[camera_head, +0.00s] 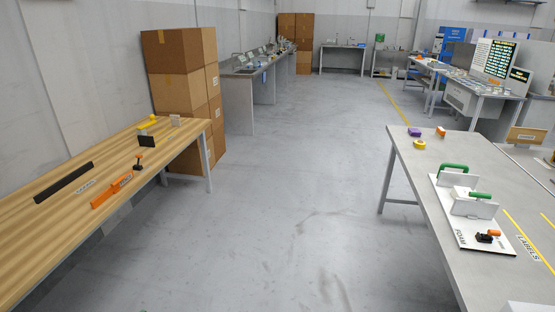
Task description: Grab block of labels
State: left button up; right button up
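The word LABELS is printed on the grey table (420,165) at the right, beside yellow lines. I cannot tell for sure which thing is the block of labels. A white thing (525,307) is cut off by the bottom edge near that print. A small pale block (175,121) stands at the far end of the wooden table (40,240) on the left. Neither of my grippers is in view.
A white board marked FOAM (459,233) carries white holders with green handles (453,169) and a small orange and black thing (488,237). Purple and yellow rolls (419,145) lie behind it. Cardboard boxes (173,70) are stacked at the left. The floor between the tables is clear.

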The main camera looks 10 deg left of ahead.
aim_at(457, 192)
jog(key=i+z, duration=0.45)
jog(key=i+j+z, duration=0.3)
jog(key=i+z, duration=0.2)
jog(key=i+j+z, duration=0.65)
jog(key=z, duration=0.2)
jog(key=i+j+z, duration=0.25)
jog(key=z, duration=0.15)
jog(key=i+j+z, duration=0.25)
jog(key=z, duration=0.15)
jog(key=i+j+z, duration=0.1)
jog(key=j+z, duration=0.3)
